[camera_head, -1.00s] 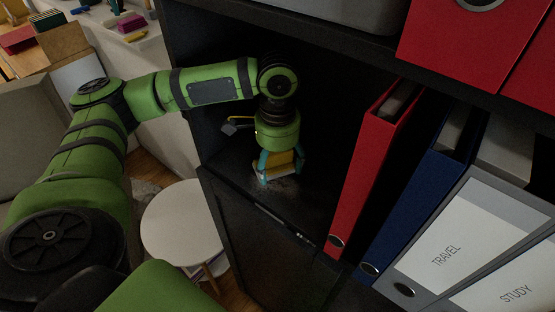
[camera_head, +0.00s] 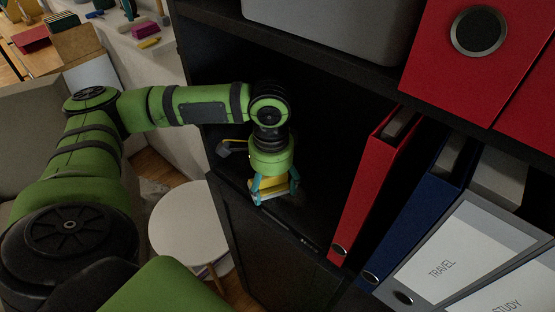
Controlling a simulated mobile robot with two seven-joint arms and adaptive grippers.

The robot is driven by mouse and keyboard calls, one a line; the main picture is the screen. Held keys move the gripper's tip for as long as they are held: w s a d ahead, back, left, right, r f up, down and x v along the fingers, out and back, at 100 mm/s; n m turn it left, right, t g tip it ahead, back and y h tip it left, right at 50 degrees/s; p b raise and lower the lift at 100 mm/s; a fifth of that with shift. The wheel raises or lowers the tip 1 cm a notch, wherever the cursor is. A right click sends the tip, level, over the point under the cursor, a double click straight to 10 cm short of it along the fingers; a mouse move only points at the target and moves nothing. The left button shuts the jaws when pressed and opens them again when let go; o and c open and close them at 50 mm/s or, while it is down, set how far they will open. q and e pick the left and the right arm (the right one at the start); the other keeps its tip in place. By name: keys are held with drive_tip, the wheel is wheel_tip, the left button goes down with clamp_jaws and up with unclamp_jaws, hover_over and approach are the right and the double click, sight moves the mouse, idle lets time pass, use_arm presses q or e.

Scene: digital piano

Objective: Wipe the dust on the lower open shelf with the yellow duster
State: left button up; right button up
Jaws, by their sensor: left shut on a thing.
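My left gripper (camera_head: 273,188) points down inside the dark open shelf (camera_head: 315,222), near its front left edge. It is shut on the yellow duster (camera_head: 265,187), whose yellow block shows between the teal fingers. The duster is low, at the shelf floor; whether it presses on the floor I cannot tell. Dust is hard to make out on the dark surface around the gripper. My right gripper is not in view.
A red binder (camera_head: 366,190) leans to the right of the gripper, then a blue binder (camera_head: 414,222) and grey binders. The upper shelf (camera_head: 300,48) holds a grey box (camera_head: 330,22) and a red binder (camera_head: 470,60). A round white stool (camera_head: 188,222) stands below left.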

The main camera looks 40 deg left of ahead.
sight(293, 202)
use_arm(q)
drive_tip(key=shift+s+p, duration=0.75)
drive_tip(key=shift+s, duration=0.35)
drive_tip(key=shift+s+a+f+p, duration=0.15)
drive_tip(key=shift+s+p, duration=0.2)
drive_tip(key=shift+s, duration=0.6)
drive_tip(key=shift+s+d+p, duration=0.1)
drive_tip(key=shift+d+p, duration=0.4)
drive_tip(key=shift+d, duration=0.7)
drive_tip(key=shift+w+d, duration=0.1)
drive_tip(key=shift+w, duration=0.4)
drive_tip(key=shift+w+r, duration=0.2)
drive_tip(key=shift+w, duration=1.65)
drive_tip(key=shift+w+d+f, duration=0.1)
drive_tip(key=shift+w, duration=0.75)
drive_tip(key=shift+w+d+f, duration=0.1)
drive_tip(key=shift+w, duration=0.75)
drive_tip(key=shift+s+d+f, duration=0.1)
drive_tip(key=shift+s+d, duration=0.05)
drive_tip(key=shift+d, duration=0.45)
drive_tip(key=shift+s+d+f, duration=0.1)
drive_tip(key=shift+d, duration=0.5)
drive_tip(key=shift+s, duration=1.3)
drive_tip(key=shift+s+a+r, duration=0.1)
drive_tip(key=shift+s+a, duration=0.1)
drive_tip(key=shift+s, duration=1.2)
drive_tip(key=shift+s+a+r, duration=0.1)
drive_tip(key=shift+s+a, duration=0.1)
drive_tip(key=shift+s, duration=1.15)
drive_tip(key=shift+w+r, duration=0.1)
